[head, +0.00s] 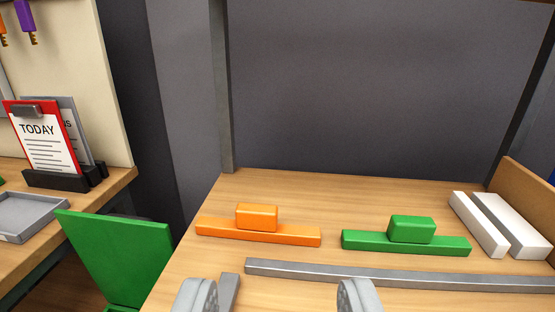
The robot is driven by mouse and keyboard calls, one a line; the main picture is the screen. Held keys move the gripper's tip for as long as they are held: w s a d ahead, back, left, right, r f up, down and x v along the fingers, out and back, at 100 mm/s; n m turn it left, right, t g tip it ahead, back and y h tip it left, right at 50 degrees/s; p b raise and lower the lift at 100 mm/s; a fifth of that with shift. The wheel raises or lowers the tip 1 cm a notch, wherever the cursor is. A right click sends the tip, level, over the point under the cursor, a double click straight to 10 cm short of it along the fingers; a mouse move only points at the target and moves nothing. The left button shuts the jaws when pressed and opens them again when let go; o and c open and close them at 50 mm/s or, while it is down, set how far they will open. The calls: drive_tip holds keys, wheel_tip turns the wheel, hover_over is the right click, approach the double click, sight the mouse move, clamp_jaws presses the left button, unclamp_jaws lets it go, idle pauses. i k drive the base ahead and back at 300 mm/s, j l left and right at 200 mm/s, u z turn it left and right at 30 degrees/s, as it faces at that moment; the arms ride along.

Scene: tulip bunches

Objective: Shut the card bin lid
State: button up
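A flat green panel (115,255) stands raised and tilted at the lower left, in the gap between two wooden tables. It looks like an open bin lid, but whether it is the card bin's I cannot tell. A green edge (130,307) shows at its foot, and the rest below is cut off by the frame. My gripper (278,298) is at the bottom of the head view, its two grey fingertips wide apart with nothing between them. It is to the right of the green panel and apart from it, in front of the right table.
The right table (200,268) holds an orange bar with a block (258,237), a green bar with a block (405,242), a grey rail (400,277) and white blocks (478,224). The left table has a grey tray (30,216) and clipboards (45,140). A grey post (221,90) rises behind.

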sight(126, 256)
drive_tip(key=k+l, duration=1)
drive_tip(key=u, duration=1.1)
drive_tip(key=i+l, duration=0.15)
drive_tip(key=i, duration=0.4)
drive_tip(key=i+l+z, duration=0.15)
drive_tip(key=i, duration=0.4)
